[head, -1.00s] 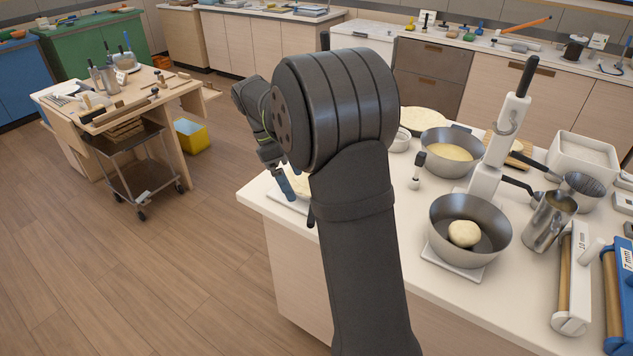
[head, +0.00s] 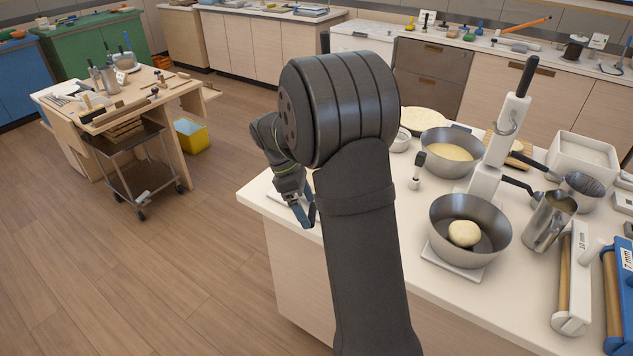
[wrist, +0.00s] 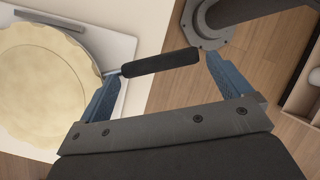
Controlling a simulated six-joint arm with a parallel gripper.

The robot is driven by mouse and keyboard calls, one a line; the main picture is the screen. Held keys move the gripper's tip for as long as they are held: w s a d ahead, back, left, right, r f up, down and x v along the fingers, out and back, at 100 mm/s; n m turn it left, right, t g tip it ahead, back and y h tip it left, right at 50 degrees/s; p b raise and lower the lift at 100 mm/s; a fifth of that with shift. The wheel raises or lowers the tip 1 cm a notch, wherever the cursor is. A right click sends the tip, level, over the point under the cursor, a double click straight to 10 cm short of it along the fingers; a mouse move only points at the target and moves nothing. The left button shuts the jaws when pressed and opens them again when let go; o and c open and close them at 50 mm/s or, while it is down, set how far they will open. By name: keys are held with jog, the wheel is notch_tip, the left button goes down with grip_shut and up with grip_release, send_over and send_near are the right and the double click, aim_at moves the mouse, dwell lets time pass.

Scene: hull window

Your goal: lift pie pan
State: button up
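A round, pale pan with a fluted pastry edge (wrist: 40,85), apparently the pie pan, lies on a white board (wrist: 122,48) at the left of the wrist view. A black handle (wrist: 160,62) on a thin metal piece extends from its right side. My gripper (wrist: 163,65) is open, with its blue fingertips apart near the two ends of the handle. The handle runs roughly from finger to finger; I cannot tell whether they touch. In the head view my gripper (head: 305,218) is at the counter's left front edge, and my arm hides most of the pan there.
On the counter (head: 400,285), right of my arm, stand a steel bowl (head: 490,225) with a dough ball, a pan of yellow filling (head: 447,153), a white stand (head: 500,145) and a steel jug (head: 548,222). Open floor (head: 200,270) lies left of the counter.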

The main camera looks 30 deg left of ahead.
jog(key=c, duration=1.5)
jog(key=shift+r, duration=0.2)
jog(key=shift+r, duration=0.6)
notch_tip(320, 180, up, 2)
jog(key=shift+r, duration=0.1)
jog(key=shift+c, duration=0.2)
jog(key=d, duration=1.8)
